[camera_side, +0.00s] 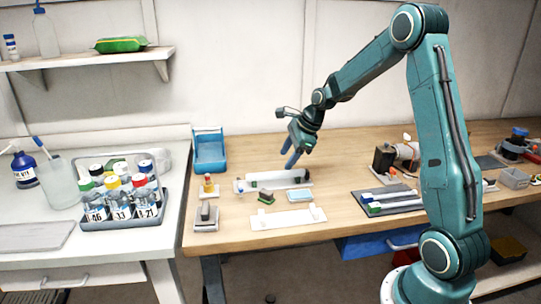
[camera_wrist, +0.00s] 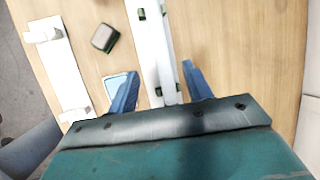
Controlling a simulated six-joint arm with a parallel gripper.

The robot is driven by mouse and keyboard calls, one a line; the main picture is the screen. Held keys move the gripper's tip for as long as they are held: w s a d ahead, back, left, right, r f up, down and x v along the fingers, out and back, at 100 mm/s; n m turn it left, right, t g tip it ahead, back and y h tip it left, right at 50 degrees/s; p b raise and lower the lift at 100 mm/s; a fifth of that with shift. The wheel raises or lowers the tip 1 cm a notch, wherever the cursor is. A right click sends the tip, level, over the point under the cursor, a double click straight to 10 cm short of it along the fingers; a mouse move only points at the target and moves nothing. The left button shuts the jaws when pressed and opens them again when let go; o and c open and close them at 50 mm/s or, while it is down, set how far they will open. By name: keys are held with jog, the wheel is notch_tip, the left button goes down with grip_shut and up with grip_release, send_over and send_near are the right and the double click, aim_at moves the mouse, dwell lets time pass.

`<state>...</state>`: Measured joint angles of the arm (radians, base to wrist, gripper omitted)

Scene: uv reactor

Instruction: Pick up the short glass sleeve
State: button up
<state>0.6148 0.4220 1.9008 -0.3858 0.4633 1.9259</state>
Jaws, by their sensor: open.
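My gripper (camera_side: 291,160) is open above the long white holder (camera_side: 262,183) on the wooden bench. In the wrist view the blue fingers of my gripper (camera_wrist: 160,84) stand apart, one on each side of the white holder (camera_wrist: 143,45). The holder carries small dark green clips near its ends. I cannot clearly make out a glass sleeve along it; anything clear there blends with the white. No object is seen gripped. On a dark mat (camera_side: 408,208) to the right lie pale rods with green and blue ends; I cannot tell whether one is the short sleeve.
A white bracket with two raised ends (camera_side: 288,222) lies in front. A bottle rack (camera_side: 122,217) stands on the left counter. Bench wood between holder and mat is clear.

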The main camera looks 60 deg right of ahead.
aim_at(277, 172)
jog(key=shift+x, duration=1.1)
jog(key=shift+x, duration=2.6)
jog(key=shift+w, duration=0.1)
jog(key=shift+c, duration=0.2)
jog(key=c, duration=1)
